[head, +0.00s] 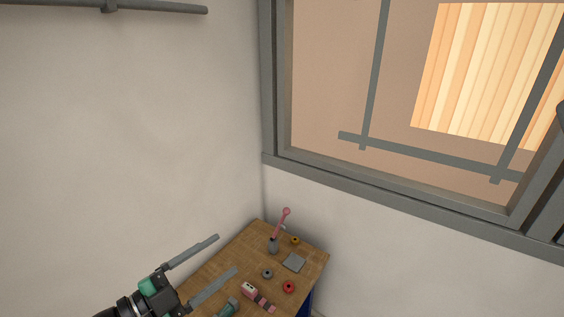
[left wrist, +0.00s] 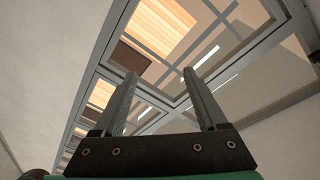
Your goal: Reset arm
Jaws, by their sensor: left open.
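My left gripper (head: 228,255) comes in from the lower left in the head view. Its two long grey fingers are spread apart with nothing between them. In the head view it appears over the left part of a wooden table. In the left wrist view my left gripper (left wrist: 160,78) is also open and empty, with the window frame behind its fingers. My right gripper does not show in either view.
A wooden table (head: 232,248) stands in the corner. On it are a pink-handled tool in a grey holder (head: 273,246), a grey square plate (head: 293,262), a red ring (head: 289,286) and several small parts. Walls and a large window (head: 390,157) enclose the corner.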

